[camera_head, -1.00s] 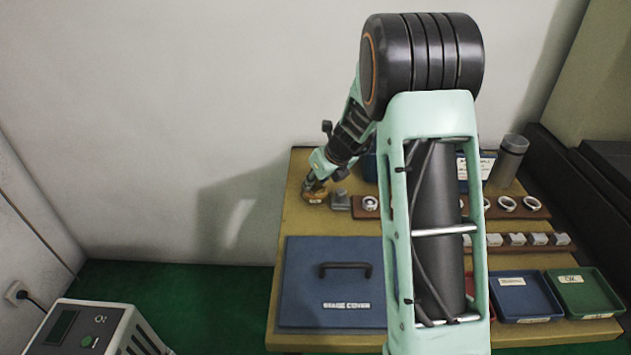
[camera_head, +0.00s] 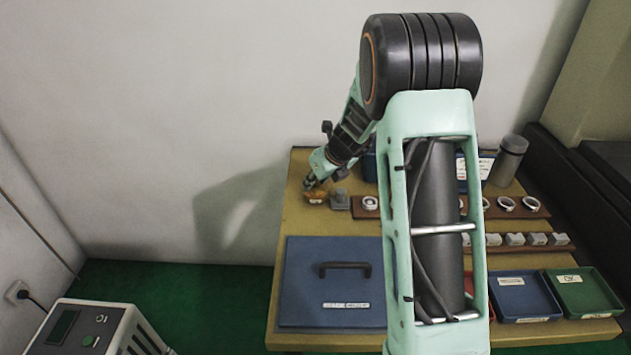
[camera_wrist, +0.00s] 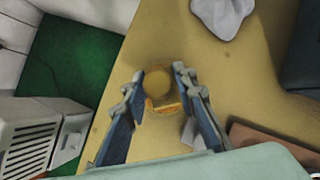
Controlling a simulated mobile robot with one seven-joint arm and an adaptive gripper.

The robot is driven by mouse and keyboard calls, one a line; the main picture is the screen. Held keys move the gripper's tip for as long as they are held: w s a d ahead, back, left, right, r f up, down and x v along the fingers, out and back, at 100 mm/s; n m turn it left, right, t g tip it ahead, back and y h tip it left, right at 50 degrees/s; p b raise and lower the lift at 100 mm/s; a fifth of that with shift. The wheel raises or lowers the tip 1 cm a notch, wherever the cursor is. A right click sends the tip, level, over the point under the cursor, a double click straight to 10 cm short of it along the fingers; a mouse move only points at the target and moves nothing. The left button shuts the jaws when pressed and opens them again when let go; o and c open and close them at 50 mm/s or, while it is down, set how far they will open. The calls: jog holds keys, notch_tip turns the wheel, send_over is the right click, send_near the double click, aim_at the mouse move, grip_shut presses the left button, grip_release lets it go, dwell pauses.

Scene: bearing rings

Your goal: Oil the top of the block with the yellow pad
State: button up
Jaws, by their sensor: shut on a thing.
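My gripper (camera_wrist: 158,84) is shut on the yellow pad (camera_wrist: 158,80), a round yellow piece between its fingertips in the wrist view. In the head view my gripper (camera_head: 309,184) is low at the table's far left, at a small orange-brown dish (camera_head: 315,198). In the wrist view an orange piece (camera_wrist: 165,107) shows just below the pad; I cannot tell whether the two touch. The grey block (camera_head: 340,201) stands just right of the dish, with a smaller raised part on top. In the wrist view it seems mostly hidden behind the right finger.
A brown rack with metal rings (camera_head: 507,204) and a row of pale blocks (camera_head: 515,239) lie to the right. A blue stage cover (camera_head: 305,300) fills the front left. Blue (camera_head: 520,299) and green (camera_head: 585,295) trays stand front right. A pale cloth (camera_wrist: 224,14) lies on the table.

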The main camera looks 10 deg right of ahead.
notch_tip(320, 180, up, 7)
jog(key=p, duration=0.7)
dwell(0.3)
jog(key=shift+a, duration=0.1)
dwell(0.5)
